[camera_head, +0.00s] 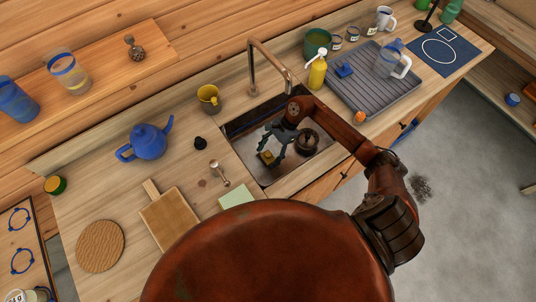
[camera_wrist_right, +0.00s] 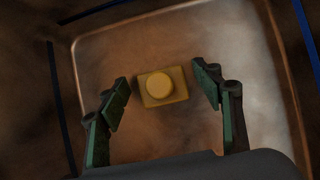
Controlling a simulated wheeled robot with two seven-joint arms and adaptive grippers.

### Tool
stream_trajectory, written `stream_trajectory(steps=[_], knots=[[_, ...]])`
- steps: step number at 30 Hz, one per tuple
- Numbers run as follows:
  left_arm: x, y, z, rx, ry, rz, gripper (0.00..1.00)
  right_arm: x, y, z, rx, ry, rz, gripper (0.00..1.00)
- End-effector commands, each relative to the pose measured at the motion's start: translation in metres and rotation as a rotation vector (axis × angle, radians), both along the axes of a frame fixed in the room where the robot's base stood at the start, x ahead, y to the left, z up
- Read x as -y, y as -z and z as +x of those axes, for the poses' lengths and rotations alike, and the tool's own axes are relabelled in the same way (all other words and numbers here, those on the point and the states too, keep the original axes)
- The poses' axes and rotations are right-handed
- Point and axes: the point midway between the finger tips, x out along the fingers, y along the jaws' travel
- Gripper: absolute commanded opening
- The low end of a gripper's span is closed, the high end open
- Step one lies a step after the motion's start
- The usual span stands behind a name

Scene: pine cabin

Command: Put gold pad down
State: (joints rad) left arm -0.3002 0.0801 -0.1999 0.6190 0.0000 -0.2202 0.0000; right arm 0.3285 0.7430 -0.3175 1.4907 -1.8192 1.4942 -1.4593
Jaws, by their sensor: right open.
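The gold pad (camera_wrist_right: 162,88) is a small yellow block with a round raised top. In the right wrist view it lies on the floor of the sink, between and just beyond my open fingers. In the head view the gold pad (camera_head: 267,158) sits in the sink (camera_head: 268,178) near its left side. My right gripper (camera_head: 274,146) reaches down into the sink over the pad. In the right wrist view the right gripper (camera_wrist_right: 164,98) has its fingers spread wide, with a gap on both sides of the pad. My left gripper is not in view.
A dark round pot-like item (camera_head: 306,141) is in the sink at the right. The tap (camera_head: 268,68) arches over the back edge. A yellow soap bottle (camera_head: 317,72) and a grey drying rack (camera_head: 372,82) stand to the right.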

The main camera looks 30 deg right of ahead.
Motion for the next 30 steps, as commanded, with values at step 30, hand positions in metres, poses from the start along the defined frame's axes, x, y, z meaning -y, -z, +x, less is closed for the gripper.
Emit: stream_trajectory(steps=[30], knots=[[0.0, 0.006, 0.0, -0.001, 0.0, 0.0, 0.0, 0.061, -0.106, 0.008, 0.0, 0.0, 0.001, 0.6]])
